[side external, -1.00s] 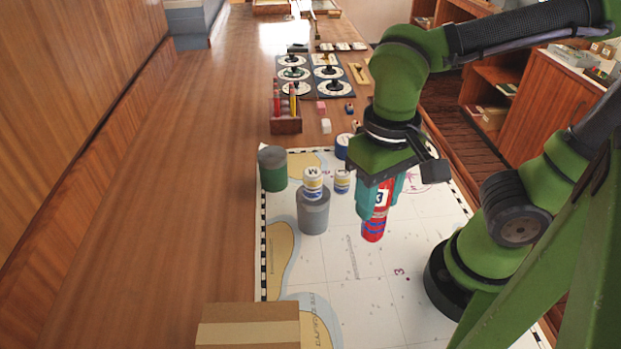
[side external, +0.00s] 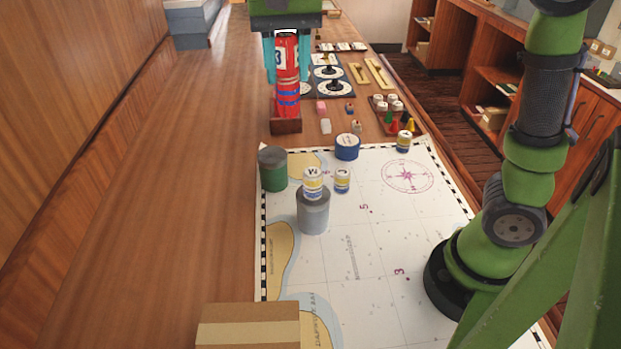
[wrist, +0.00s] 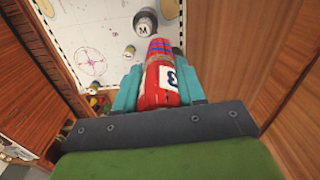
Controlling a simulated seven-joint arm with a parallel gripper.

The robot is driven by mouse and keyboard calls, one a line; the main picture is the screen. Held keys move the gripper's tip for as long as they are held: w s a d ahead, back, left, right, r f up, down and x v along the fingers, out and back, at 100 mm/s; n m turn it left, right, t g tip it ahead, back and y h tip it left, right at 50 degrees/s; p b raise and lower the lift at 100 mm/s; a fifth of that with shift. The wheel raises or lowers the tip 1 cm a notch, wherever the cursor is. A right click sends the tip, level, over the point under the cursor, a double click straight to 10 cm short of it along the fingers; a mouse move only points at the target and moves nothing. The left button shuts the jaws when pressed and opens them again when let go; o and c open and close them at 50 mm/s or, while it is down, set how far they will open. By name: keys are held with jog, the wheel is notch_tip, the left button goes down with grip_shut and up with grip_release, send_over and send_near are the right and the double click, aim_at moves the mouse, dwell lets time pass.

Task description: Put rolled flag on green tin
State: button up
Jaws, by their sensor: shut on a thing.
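My gripper (side external: 287,62) is shut on the rolled flag (side external: 287,90), a red roll with blue bands and a white patch marked 3. In the wrist view the flag (wrist: 160,82) sits between the teal fingers. The green tin (side external: 273,170) is a short green cylinder with a grey top, standing on the chart's far left corner. In the side view the flag shows above and slightly right of the tin, apart from it.
A cardboard box (side external: 248,326) is at the front.

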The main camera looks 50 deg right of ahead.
jog(key=w+d+f+m, duration=0.2)
jog(key=w+d, duration=0.2)
jog(key=w, duration=0.3)
jog(key=w+d+f+m, duration=0.2)
jog(key=w+d, duration=0.2)
jog(key=w, duration=0.2)
jog(key=shift+a+f, duration=0.15)
jog(key=shift+f, duration=3.5)
jog(key=shift+a+f, duration=0.1)
jog(key=shift+f, duration=3.5)
jog(key=shift+f, duration=0.1)
jog(key=o, duration=1.1)
jog(key=shift+f, duration=0.1)
